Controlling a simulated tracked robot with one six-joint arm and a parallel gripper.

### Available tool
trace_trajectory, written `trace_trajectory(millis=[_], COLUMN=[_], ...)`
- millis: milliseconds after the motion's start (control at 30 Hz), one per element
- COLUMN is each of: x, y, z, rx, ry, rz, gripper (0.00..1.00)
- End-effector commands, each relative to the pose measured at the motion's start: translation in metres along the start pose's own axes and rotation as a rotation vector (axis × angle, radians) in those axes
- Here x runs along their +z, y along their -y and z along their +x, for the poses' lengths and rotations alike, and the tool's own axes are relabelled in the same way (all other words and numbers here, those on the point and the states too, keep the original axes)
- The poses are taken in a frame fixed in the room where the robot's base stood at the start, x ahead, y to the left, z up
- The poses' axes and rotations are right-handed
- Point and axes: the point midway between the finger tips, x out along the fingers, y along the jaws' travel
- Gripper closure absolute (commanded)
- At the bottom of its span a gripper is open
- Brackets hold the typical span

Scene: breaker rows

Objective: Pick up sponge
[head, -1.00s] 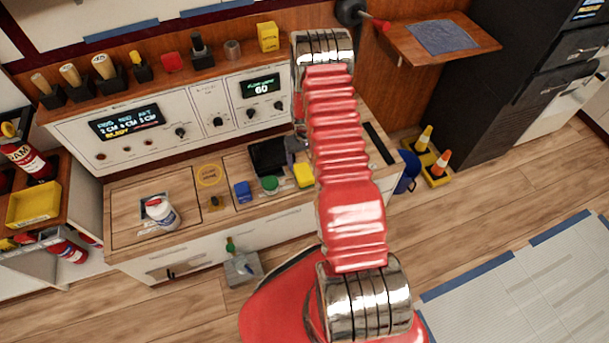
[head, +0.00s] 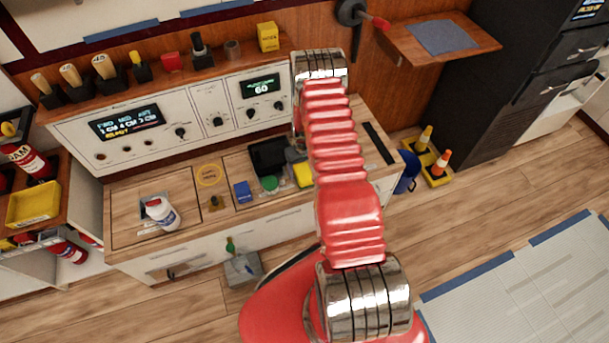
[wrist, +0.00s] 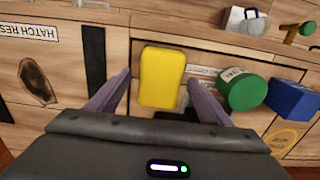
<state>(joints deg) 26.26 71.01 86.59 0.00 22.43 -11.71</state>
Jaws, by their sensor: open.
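The sponge is a yellow block (wrist: 162,77) lying on the worktop in the wrist view. It also shows in the head view (head: 303,175), just left of my red arm. My gripper (wrist: 159,80) is open, with one finger on each side of the sponge in the picture and a gap on both sides. I cannot tell how far the fingertips are above the worktop. In the head view, my arm hides most of the gripper.
A green round item (wrist: 243,91) lies close to the right finger, with a blue block (wrist: 291,101) beyond it. A black tray (head: 268,156) lies behind them. A white bottle (head: 162,213) stands at the left. A dark strip (wrist: 94,55) marks the worktop left of the sponge.

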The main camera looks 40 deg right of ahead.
Motion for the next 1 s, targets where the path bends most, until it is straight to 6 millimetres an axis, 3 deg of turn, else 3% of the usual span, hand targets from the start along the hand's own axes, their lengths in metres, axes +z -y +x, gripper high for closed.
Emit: trace_trajectory(millis=[233, 767, 1000], x=[0.0, 0.0, 0.0], y=[0.0, 0.0, 0.0], z=[0.02, 0.02, 0.02], rx=[0.0, 0.0, 0.0], ry=[0.0, 0.0, 0.0], rz=[0.0, 0.0, -0.001], gripper=[0.27, 0.27, 0.42])
